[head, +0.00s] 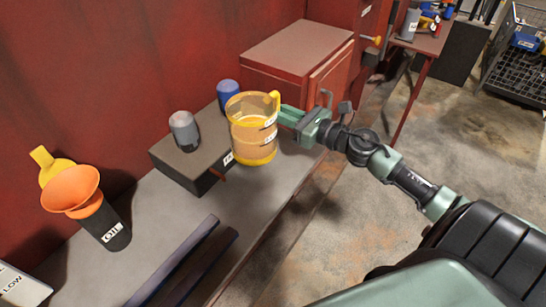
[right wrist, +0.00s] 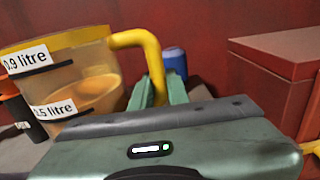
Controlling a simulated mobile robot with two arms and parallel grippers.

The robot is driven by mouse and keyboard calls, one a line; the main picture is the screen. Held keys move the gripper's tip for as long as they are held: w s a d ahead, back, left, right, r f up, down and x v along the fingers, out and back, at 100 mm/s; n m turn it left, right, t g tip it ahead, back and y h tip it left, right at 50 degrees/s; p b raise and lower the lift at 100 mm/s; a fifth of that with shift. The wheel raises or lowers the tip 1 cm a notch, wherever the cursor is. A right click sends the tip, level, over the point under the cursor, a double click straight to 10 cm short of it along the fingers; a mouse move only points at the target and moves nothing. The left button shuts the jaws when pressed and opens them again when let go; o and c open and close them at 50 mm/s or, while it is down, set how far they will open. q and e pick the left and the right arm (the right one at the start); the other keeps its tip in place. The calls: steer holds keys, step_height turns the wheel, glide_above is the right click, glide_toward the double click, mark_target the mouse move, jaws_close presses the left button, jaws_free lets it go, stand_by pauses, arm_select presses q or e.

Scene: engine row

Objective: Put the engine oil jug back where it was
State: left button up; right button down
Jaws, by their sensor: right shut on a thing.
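The engine oil jug (head: 253,140) is a see-through amber jug with a yellow rim and handle and amber liquid inside. It looks upright, over the grey bench beside a dark box. I cannot tell whether its base touches the bench. My right gripper (head: 279,112) comes in from the right and is shut on the jug's handle (right wrist: 143,45). In the right wrist view the jug (right wrist: 68,80) shows "0.9 litre" and "0.5 litre" labels, and my right gripper's fingers (right wrist: 158,92) are at the handle. My left gripper is in neither view.
The dark box (head: 186,163) on the bench (head: 170,225) bears a grey can (head: 184,130). A blue can (head: 228,95) stands behind the jug, and a red cabinet (head: 298,50) to its right. An orange funnel (head: 72,190) sits on a black OIL bottle (head: 106,228) at left. Dark bars (head: 185,262) lie in front.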

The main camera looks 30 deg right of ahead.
steer(key=shift+w+f+b, duration=0.1)
steer(key=shift+f+b, duration=0.55)
steer(key=shift+f, duration=6.25)
steer(key=shift+f, duration=0.1)
steer(key=c, duration=1.5)
jaws_free()
steer(key=shift+f, duration=0.1)
steer(key=shift+o, duration=0.6)
steer(key=shift+s, duration=0.2)
